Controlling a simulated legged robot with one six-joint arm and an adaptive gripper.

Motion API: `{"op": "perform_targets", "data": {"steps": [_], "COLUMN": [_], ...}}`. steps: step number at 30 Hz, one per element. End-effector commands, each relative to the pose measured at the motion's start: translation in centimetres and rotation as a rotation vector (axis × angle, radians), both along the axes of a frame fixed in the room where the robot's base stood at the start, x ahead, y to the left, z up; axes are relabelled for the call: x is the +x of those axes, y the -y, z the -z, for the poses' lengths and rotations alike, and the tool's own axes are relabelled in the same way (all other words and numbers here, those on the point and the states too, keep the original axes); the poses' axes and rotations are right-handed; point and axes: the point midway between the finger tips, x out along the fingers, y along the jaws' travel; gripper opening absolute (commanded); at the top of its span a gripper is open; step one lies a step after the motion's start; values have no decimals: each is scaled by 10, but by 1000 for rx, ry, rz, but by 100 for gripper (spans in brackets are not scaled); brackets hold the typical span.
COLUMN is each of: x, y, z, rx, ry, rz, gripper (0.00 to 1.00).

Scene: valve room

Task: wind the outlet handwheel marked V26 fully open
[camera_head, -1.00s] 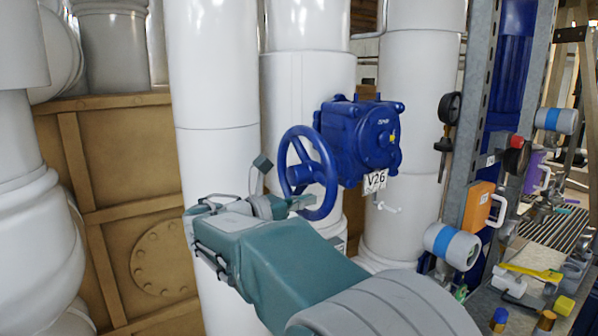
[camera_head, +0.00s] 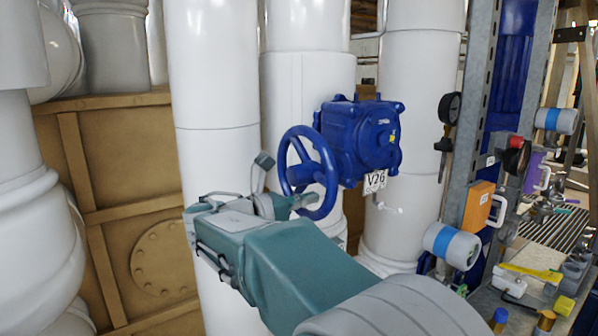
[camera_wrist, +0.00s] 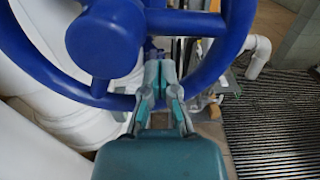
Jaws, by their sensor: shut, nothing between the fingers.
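The blue handwheel (camera_head: 308,172) stands on a blue gearbox (camera_head: 362,138) in front of white pipes, with a white tag marked V26 (camera_head: 375,181) hanging below the gearbox. In the wrist view the wheel (camera_wrist: 205,72) fills the top, with its round hub (camera_wrist: 104,38) at upper left. My gripper (camera_wrist: 160,68) is shut and its fingertips are at the lower rim of the wheel, with no rim visible between them. In the head view my gripper (camera_head: 305,200) is at the wheel's lower part. Whether the fingers touch the rim cannot be told.
White pipes (camera_head: 215,80) stand behind and left of the wheel. A steel rack post (camera_head: 470,130) with a gauge (camera_head: 449,108) and an orange box (camera_head: 478,206) is to the right. A cluttered bench (camera_head: 520,290) is at lower right.

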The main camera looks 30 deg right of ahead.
Motion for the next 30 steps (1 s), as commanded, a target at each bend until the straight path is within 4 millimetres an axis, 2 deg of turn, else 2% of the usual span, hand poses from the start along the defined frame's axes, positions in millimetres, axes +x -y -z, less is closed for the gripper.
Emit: {"op": "perform_targets", "data": {"steps": [3, 11, 19, 30], "x": [-6, -6, -14, -15], "y": [0, 0, 1, 1], "z": [-5, -5, -19, -24], "rx": [0, 0, 0, 0], "ry": [0, -1, 0, 1], "rz": [0, 0, 0, 0], "gripper": [0, 0, 0, 0]}}
